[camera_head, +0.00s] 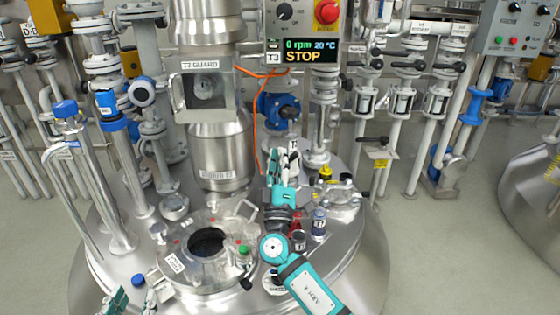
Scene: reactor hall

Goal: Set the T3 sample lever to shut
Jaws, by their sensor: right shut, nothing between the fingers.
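The T3 vessel's steel lid (345,245) fills the lower middle of the head view, under the T3 display (290,51). I cannot pick out the T3 sample lever with certainty or read its position. A small red part (298,230) stands on the lid beside my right wrist, partly hidden; I cannot tell whether it belongs to the lever. My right gripper (283,158) is shut and empty above the back of the lid, its fingers pointing away from me. My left gripper (148,297) is low at the left front of the lid, partly cut off; its opening is unclear.
An open round manway (207,243) with a clear rim lies left of my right arm. Pipes and blue-handled valves (65,108) crowd the left. Grey floor (440,245) is free at right.

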